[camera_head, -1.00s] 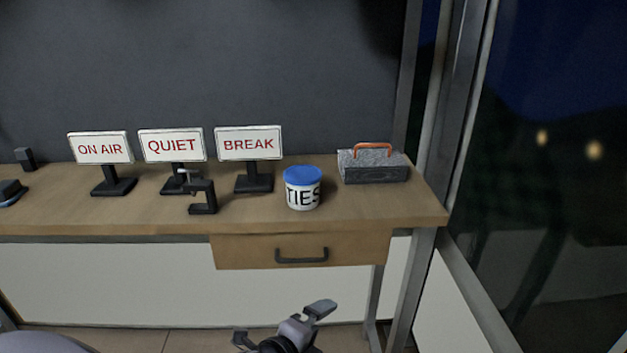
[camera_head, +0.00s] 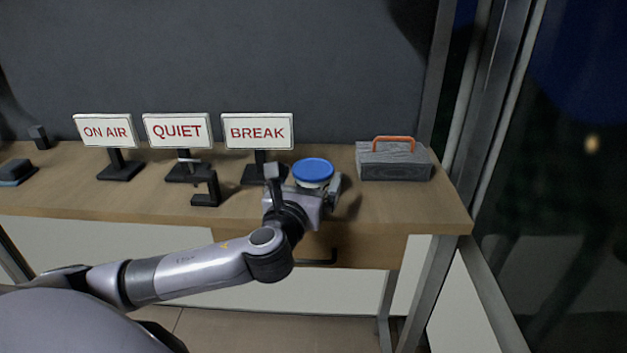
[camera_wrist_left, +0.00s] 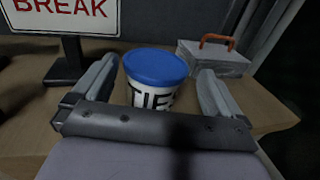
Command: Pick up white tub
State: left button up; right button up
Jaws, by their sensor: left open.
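The white tub (camera_head: 314,183) with a blue lid stands upright on the wooden desk, right of the BREAK sign. My gripper hides most of its body in the head view. In the left wrist view the tub (camera_wrist_left: 152,92) shows its dark letters, partly hidden by the gripper's palm. My left gripper (camera_head: 304,180) is open, with one finger on each side of the tub. In the left wrist view the fingers (camera_wrist_left: 157,82) show gaps to the tub on both sides. My right gripper is not in view.
A grey toolbox (camera_head: 394,163) with an orange handle stands to the right. The BREAK sign (camera_head: 258,131) stands close on the left, with QUIET (camera_head: 177,131) and ON AIR (camera_head: 105,131) signs beyond. A black clamp (camera_head: 207,192) sits near the desk's front edge.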

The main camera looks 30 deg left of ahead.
aim_at(313, 166)
pick_arm(q)
jog(key=shift+a+x, duration=0.2)
jog(key=shift+x, duration=2.1)
jog(key=shift+s, duration=0.1)
jog(key=c, duration=0.9)
jog(key=shift+c, duration=0.2)
jog(key=shift+r, duration=0.2)
